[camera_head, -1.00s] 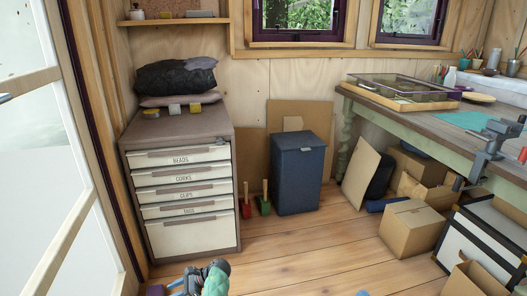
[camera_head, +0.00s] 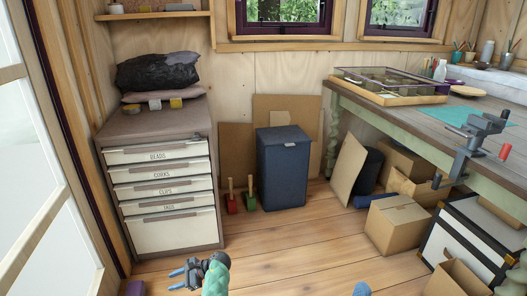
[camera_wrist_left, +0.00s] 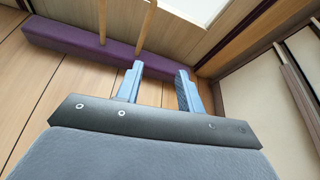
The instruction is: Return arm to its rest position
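My left gripper (camera_head: 178,279) is low at the bottom of the head view, above the wooden floor and in front of the drawer cabinet. Its two blue fingers stand apart with nothing between them; the left wrist view shows them open too (camera_wrist_left: 160,85). A small blue rounded part at the bottom edge of the head view, right of centre, looks like part of my right arm. The right gripper's fingers do not show.
A labelled drawer cabinet (camera_head: 160,190), all drawers shut, stands at the left. A dark blue bin (camera_head: 282,170) stands at the wall. Cardboard boxes (camera_head: 397,225) lie under the workbench (camera_head: 430,122). A purple beam (camera_wrist_left: 85,45) runs near the left fingers. Middle floor is clear.

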